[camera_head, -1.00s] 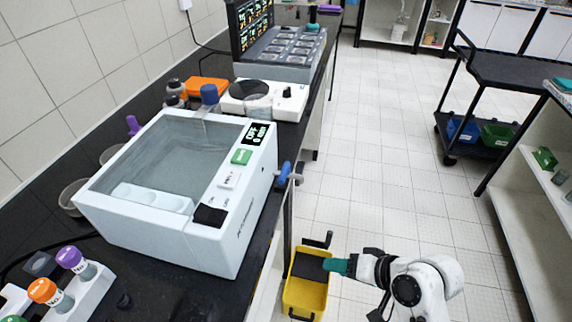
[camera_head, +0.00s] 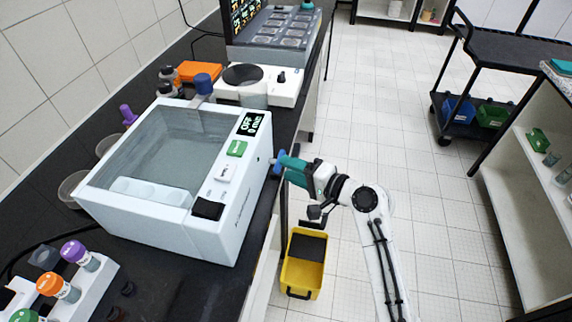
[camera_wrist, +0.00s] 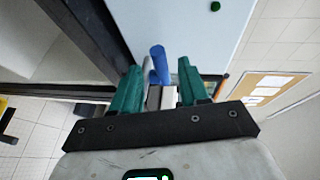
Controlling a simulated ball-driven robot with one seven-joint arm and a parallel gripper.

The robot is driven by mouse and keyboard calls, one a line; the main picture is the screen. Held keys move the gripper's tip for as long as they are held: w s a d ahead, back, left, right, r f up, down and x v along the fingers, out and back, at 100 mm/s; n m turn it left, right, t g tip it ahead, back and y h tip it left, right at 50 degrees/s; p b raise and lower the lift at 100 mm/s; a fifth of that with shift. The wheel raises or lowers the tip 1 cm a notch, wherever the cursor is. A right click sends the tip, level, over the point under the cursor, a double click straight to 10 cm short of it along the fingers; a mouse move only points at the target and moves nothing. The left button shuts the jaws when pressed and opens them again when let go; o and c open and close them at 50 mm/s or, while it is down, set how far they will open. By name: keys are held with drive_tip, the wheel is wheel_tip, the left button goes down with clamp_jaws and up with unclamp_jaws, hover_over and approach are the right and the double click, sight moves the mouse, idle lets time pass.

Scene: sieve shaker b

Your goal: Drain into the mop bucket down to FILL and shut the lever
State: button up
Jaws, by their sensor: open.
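A white water bath (camera_head: 224,222) with a clear lid stands on the black bench. Its blue drain lever (camera_head: 281,158) sticks out from its right side, over the bench edge. My gripper (camera_head: 285,170) is at the lever. In the wrist view, the open teal fingers (camera_wrist: 156,88) stand on either side of the blue lever (camera_wrist: 158,62) and its metal valve, with gaps at both sides. The yellow mop bucket (camera_head: 301,278) with a black insert is on the floor below, beside the bench. The water level and FILL mark are not readable.
A white hotplate-like device (camera_head: 282,91) and an orange box (camera_head: 200,71) stand behind the bath. A tube rack (camera_head: 83,290) is at the front left. A black cart (camera_head: 500,62) and white shelves (camera_head: 530,190) stand at the right. The tiled floor between is clear.

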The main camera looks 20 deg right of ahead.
drive_tip(key=shift+x, duration=1.05)
clamp_jaws()
